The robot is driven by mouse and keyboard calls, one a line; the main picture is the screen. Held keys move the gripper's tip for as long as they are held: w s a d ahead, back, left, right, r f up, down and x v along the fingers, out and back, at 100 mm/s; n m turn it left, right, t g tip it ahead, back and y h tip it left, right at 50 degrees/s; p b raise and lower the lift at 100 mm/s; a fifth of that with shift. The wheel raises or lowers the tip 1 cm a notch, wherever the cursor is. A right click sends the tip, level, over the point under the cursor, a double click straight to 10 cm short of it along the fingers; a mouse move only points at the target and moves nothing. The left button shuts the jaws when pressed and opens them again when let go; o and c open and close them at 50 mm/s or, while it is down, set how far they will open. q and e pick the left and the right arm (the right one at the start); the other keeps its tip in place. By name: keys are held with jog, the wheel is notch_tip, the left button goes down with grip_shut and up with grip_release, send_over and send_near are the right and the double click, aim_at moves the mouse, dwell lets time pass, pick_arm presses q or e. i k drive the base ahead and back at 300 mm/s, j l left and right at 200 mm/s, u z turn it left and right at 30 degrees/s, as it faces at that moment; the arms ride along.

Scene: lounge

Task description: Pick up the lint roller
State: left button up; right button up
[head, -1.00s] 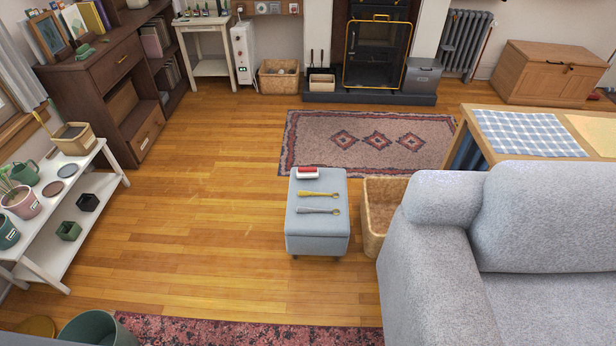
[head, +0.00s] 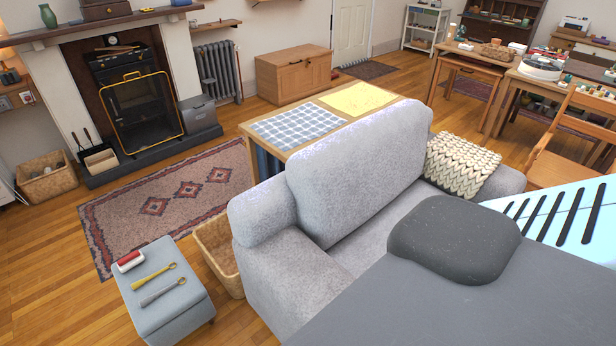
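A red and white roller-shaped object (head: 130,261), which looks like the lint roller, lies near the far left end of the top of a grey-blue ottoman (head: 160,303). Beside it on the ottoman lie a yellow long-handled item (head: 153,277) and a grey one (head: 163,292), each with a ring at one end. The three lie apart. Neither of my grippers is in the head view.
A wicker basket (head: 220,262) stands between the ottoman and the grey armchair (head: 330,190). A patterned rug (head: 150,180) lies beyond the ottoman, before the fireplace (head: 135,95). Wooden floor (head: 50,290) is clear left of the ottoman. A dark grey surface (head: 430,300) fills the lower right.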

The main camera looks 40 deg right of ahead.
aim_at(130, 261)
jog(key=i+j+z, duration=0.15)
jog(key=z, duration=1.4)
jog(key=j+z, duration=0.7)
jog(key=j, duration=0.15)
jog(key=j+z, duration=0.2)
jog(key=j, duration=0.25)
jog(key=k+j+z, duration=0.2)
jog(key=j, duration=0.2)
jog(key=k+j, duration=0.1)
jog(key=j, duration=0.35)
jog(key=k+j, duration=0.1)
jog(key=j, duration=0.4)
jog(key=j+z, duration=0.1)
jog(key=j, duration=0.4)
jog(key=k+j, duration=0.15)
jog(key=j, duration=0.3)
jog(key=k+j+z, duration=0.1)
jog(key=j, duration=0.35)
